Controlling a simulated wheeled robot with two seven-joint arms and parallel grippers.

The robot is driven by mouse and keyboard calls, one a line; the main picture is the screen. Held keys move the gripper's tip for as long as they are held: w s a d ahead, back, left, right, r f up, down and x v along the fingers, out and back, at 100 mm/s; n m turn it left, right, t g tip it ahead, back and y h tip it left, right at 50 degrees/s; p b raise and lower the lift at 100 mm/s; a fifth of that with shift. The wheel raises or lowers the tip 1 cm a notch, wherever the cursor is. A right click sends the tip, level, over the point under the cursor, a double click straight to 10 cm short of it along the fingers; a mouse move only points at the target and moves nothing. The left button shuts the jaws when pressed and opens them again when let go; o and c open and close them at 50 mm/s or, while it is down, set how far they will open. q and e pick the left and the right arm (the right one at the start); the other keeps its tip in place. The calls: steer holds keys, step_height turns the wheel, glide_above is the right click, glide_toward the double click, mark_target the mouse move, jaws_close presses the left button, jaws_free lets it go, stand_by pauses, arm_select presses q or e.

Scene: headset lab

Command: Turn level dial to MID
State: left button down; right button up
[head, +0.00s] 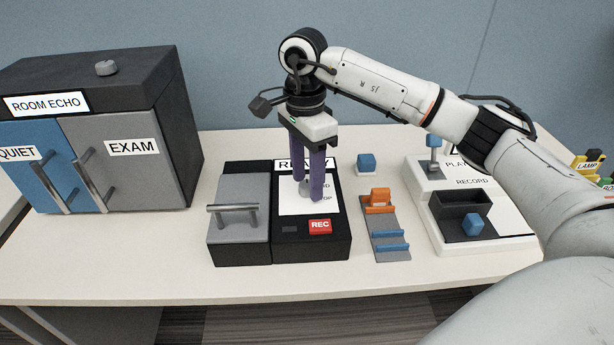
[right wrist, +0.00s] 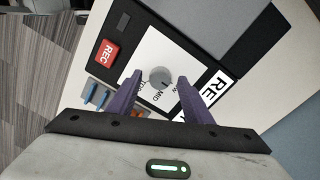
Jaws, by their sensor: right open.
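The level dial is a small grey round knob (right wrist: 159,77) on a white label plate, with MID and partly hidden words printed beside it. In the head view the knob (head: 306,188) is partly covered by my purple fingers. My right gripper (head: 309,188) points down over the plate, open. In the right wrist view its fingertips (right wrist: 160,78) stand on either side of the knob with a gap; I cannot tell how high they are above the plate. Where the knob's mark points is too small to read surely. My left gripper is not in view.
A red REC button (head: 320,226) sits in front of the dial. A grey box with a bar handle (head: 233,209) stands left of it. Right are a grey rack with orange and blue pieces (head: 384,225) and a white PLAY/RECORD unit (head: 505,240). The ROOM ECHO cabinet (head: 112,128) stands far left.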

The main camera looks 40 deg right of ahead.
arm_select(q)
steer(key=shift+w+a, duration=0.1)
arm_select(e)
steer(key=shift+f, duration=0.15)
steer(key=shift+c, duration=0.9)
steer(key=c, duration=0.9)
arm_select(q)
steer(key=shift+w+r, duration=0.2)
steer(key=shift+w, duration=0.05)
